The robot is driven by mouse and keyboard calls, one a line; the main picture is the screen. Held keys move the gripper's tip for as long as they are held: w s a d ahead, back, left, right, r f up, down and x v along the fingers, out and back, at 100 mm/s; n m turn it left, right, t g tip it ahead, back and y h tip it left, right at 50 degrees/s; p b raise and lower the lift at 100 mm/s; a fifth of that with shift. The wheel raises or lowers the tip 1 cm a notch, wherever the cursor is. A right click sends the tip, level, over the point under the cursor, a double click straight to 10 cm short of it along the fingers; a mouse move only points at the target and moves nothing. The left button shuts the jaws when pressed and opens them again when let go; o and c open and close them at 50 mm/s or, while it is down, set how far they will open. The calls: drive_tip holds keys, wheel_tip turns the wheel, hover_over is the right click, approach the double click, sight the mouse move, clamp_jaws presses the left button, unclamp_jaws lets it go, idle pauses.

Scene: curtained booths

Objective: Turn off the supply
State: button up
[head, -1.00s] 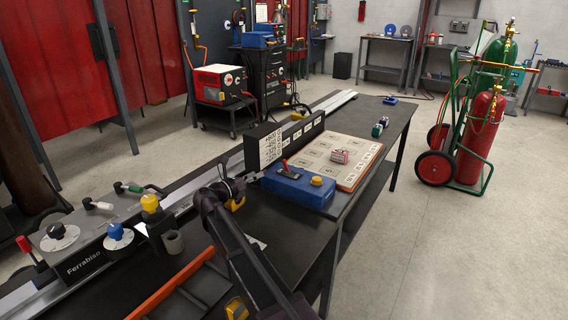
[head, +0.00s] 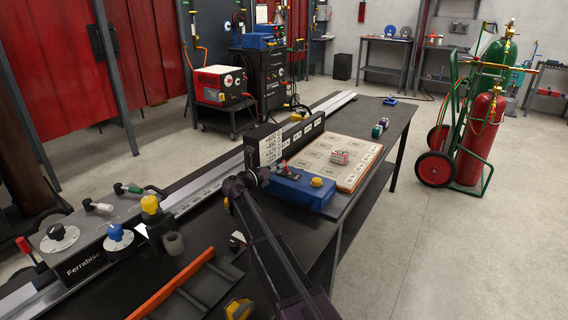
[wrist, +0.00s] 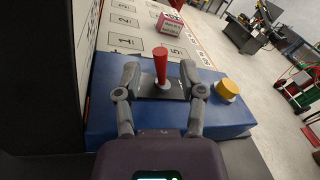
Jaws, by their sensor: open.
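The supply is a blue box (head: 300,194) on the dark bench, with a red lever and a yellow button (head: 316,182) on top. The wrist view shows the box (wrist: 108,118) close up, with the red lever (wrist: 161,66) upright on a dark plate and the yellow button (wrist: 228,88) to its right. My gripper (wrist: 160,76) is open, one finger on each side of the lever, with visible gaps on both sides. In the head view my gripper (head: 272,176) is at the box's left end and partly hides the lever area.
A black display block (head: 272,149) stands close behind the box. A numbered board (head: 357,174) carrying a red-and-white block (head: 340,157) lies beyond it. A grey fixture with knobs (head: 85,262) and an orange-edged tray (head: 170,283) are at the near left.

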sight(286, 167)
drive_tip(key=shift+x, duration=1.85)
clamp_jaws()
